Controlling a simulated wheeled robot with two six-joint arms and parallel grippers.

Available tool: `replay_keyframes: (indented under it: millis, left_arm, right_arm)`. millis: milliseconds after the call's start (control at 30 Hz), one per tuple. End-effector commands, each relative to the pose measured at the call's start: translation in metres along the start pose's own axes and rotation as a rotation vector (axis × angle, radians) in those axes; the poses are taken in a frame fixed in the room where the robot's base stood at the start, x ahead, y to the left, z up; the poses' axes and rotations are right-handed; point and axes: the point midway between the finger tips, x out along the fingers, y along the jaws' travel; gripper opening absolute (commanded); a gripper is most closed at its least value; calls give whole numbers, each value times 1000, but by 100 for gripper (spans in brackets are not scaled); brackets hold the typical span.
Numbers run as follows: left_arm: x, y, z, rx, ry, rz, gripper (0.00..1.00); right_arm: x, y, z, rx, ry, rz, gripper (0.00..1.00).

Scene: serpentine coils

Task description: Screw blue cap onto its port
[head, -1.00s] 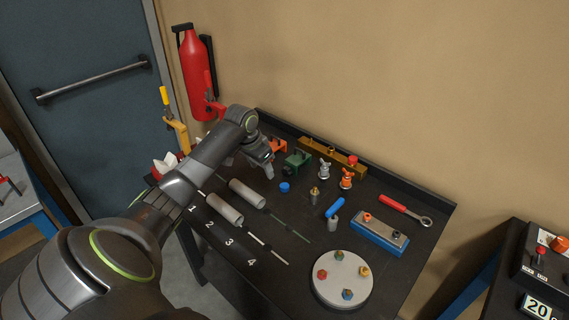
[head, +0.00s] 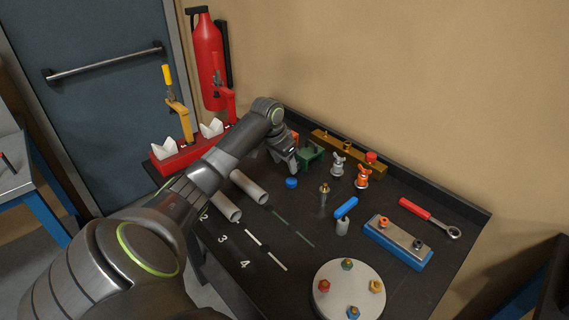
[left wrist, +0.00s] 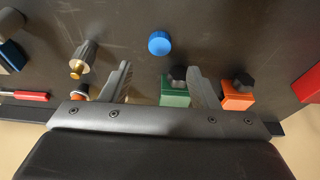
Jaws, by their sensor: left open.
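The blue cap (head: 291,182) lies on the dark bench top, apart from my fingers. It also shows as a round blue disc in the left wrist view (left wrist: 159,42), a little beyond the fingertips and roughly centred between them. My left gripper (head: 291,170) is open and empty, just behind the cap in the head view; its spread fingers show in the left wrist view (left wrist: 160,72). A round pale plate (head: 331,303) at the bench front carries red, green, yellow and blue fittings; the blue fitting (head: 353,312) is nearest the front. My right gripper is not in view.
A green block (head: 312,154) stands close behind my gripper, with an orange block beside it. Valves, a brass fitting (head: 324,188), a blue-handled tool (head: 345,208), a blue-based block (head: 398,246) and a red-handled wrench (head: 415,208) lie right. Two grey cylinders (head: 249,187) lie left.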

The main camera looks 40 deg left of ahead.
Motion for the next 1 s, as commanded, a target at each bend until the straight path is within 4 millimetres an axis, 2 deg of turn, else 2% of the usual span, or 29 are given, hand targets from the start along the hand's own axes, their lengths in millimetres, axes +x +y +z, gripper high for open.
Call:
replay_keyframes:
  millis: [33,100,433,500,700,1000]
  left_arm:
    - [13,0,2,0,1,1,55]
    - [21,0,2,1,2,0,55]
    - [52,0,2,0,0,0,55]
    - [59,1,0,-2,-2,4,55]
    - [76,1,0,-1,0,2,55]
    - [78,0,0,0,0,1,55]
  right_arm:
    - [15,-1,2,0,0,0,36]
    - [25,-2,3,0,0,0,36]
    - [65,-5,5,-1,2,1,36]
    - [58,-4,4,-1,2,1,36]
    - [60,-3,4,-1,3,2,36]
    - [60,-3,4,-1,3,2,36]
